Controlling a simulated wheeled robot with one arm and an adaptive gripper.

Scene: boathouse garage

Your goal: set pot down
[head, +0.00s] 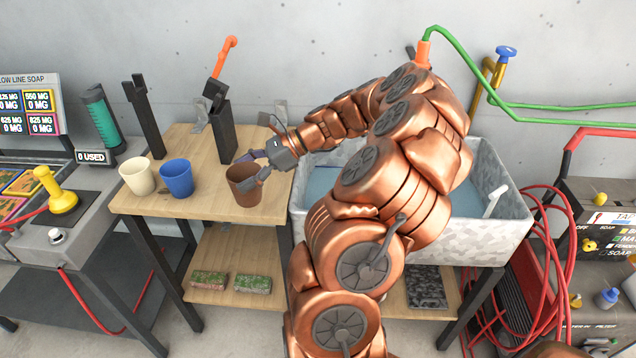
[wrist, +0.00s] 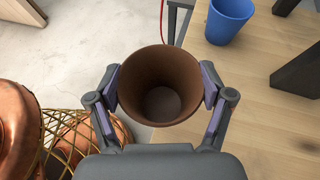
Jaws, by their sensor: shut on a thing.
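The brown pot (head: 245,189) is upright and empty inside, near the front right part of the wooden table top (head: 217,203) in the head view. My gripper (head: 254,173) is shut on it, with a finger on each side of its rim. In the wrist view the pot (wrist: 162,88) sits between the two fingers of my gripper (wrist: 160,86), over the table's edge area. Whether its base touches the table is hard to tell. A blue pot (head: 177,178) and a cream pot (head: 138,176) stand on the table to its left.
A dark upright post (head: 222,132) stands behind the pot on the table. A grey speckled sink (head: 510,241) is right of the table. Clear wood lies between the blue and brown pots.

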